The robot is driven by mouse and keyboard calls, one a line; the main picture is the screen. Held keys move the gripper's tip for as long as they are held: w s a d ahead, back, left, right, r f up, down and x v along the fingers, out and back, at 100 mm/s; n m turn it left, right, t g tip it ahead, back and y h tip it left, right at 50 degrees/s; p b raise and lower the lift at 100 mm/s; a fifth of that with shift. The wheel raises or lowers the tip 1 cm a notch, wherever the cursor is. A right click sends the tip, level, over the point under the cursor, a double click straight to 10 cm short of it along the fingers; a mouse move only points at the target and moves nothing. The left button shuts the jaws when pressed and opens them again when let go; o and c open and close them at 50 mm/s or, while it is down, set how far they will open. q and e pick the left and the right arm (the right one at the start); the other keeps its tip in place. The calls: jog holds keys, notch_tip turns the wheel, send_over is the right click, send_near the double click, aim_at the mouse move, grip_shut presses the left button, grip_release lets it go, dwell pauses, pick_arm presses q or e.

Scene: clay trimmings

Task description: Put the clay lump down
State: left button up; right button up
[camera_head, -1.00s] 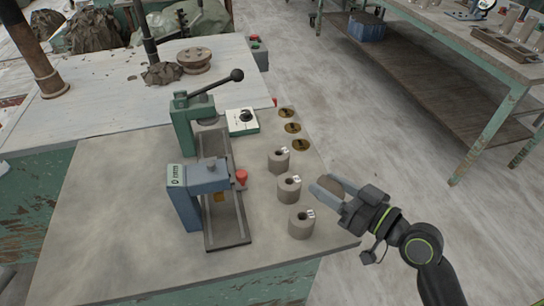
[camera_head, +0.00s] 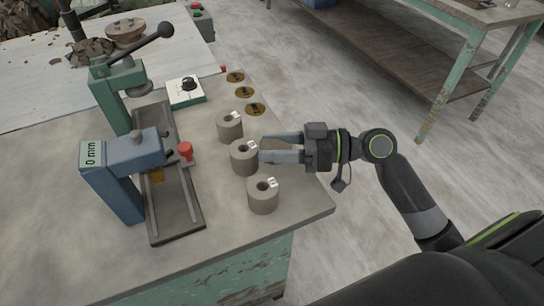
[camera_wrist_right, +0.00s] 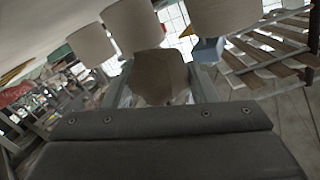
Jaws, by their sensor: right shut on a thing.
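My right gripper (camera_head: 264,149) reaches in from the right over the bench's right side. Its fingertips are close to the middle grey cylinder (camera_head: 243,161); I cannot tell if they touch it. In the right wrist view, the brown clay lump (camera_wrist_right: 159,76) sits between the two fingers, and the gripper is shut on it. Its lower part is hidden by the gripper body. In the head view I cannot make the lump out clearly between the fingers. My left gripper is not in view.
Other grey cylinders (camera_head: 229,128) (camera_head: 263,199) stand beside the middle one. Several brass discs (camera_head: 245,92) lie behind them. A blue device reading 0 mm (camera_head: 128,165), a green lever press (camera_head: 112,92) and a white dial box (camera_head: 186,93) stand left. The bench front (camera_head: 215,232) is clear.

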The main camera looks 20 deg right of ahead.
notch_tip(320, 180, down, 4)
jog(key=shift+r, duration=0.1)
pick_arm(q)
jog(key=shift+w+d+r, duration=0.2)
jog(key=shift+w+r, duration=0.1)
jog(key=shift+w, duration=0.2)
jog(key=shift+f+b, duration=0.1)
jog(key=shift+b, duration=0.25)
pick_arm(e)
jog(key=o, duration=0.8)
jog(key=shift+c, duration=0.2)
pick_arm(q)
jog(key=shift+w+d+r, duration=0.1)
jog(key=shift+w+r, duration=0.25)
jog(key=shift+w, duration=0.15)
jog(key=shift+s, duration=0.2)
